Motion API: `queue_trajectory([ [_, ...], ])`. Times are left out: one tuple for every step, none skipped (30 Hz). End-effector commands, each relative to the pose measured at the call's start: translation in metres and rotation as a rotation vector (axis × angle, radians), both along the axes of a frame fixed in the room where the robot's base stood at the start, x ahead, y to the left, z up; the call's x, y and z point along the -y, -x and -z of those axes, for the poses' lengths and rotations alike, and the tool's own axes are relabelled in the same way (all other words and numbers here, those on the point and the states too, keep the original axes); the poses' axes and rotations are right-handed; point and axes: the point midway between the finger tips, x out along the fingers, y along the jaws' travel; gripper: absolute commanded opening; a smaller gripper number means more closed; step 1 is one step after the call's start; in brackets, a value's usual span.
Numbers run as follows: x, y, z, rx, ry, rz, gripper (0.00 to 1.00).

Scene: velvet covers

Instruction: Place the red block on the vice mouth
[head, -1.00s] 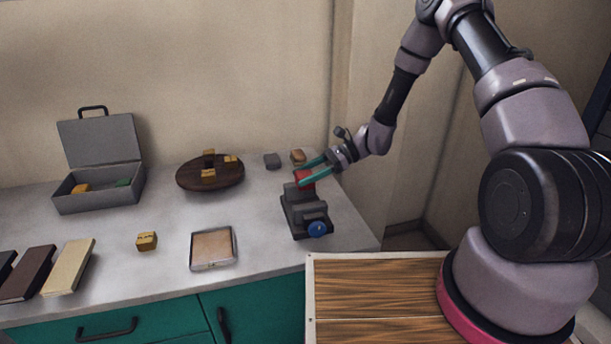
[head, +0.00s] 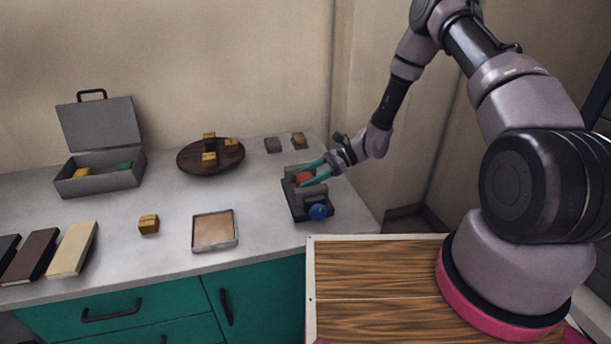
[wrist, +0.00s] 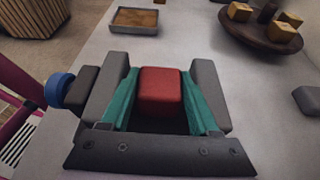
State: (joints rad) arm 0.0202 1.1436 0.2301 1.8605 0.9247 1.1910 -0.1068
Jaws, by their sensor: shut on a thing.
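The red block (head: 302,178) is at the dark grey vice (head: 309,198), near the right end of the counter. My gripper (head: 312,175) is shut on the block with its teal fingers on two sides. In the wrist view, the red block (wrist: 160,88) sits between the fingers, and the vice's grey jaws (wrist: 209,94) stand just outside them. The block appears low in the vice mouth. Its underside is hidden, so I cannot tell whether it touches the vice. The vice's blue knob (head: 318,211) faces the front.
A shallow tray (head: 215,245) and a small yellow block (head: 149,224) lie left of the vice. An open grey box (head: 98,183) stands at the far left.

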Motion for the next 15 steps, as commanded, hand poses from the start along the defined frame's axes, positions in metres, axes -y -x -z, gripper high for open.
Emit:
queue_trajectory([
  [-0.0001,-0.0001,-0.0001,0.000,0.000,0.000,0.00],
  [-0.0001,-0.0001,-0.0001,0.000,0.000,0.000,0.00],
  [-0.0001,0.0000,-0.0002,0.000,0.000,0.000,0.00],
  [-0.0001,0.0000,-0.0002,0.000,0.000,0.000,0.00],
  [-0.0001,0.0000,-0.0002,0.000,0.000,0.000,0.00],
  [-0.0001,0.0000,-0.0002,0.000,0.000,0.000,0.00],
  [0.0000,0.0001,-0.0001,0.000,0.000,0.000,0.00],
  [-0.0001,0.0001,0.0000,0.000,0.000,0.000,0.00],
  [0.0000,0.0001,0.0004,-0.001,0.000,0.000,0.00],
  [0.0000,0.0001,0.0007,-0.001,-0.001,0.000,0.00],
  [-0.0001,0.0001,0.0010,-0.001,-0.001,0.000,0.00],
  [0.0000,0.0001,0.0017,-0.001,-0.001,0.000,0.00],
  [0.0000,0.0001,0.0022,-0.001,-0.001,0.000,0.00],
  [0.0000,0.0001,0.0028,-0.001,-0.001,0.000,0.00],
  [-0.0001,0.0001,0.0037,-0.001,-0.001,0.000,0.00],
])
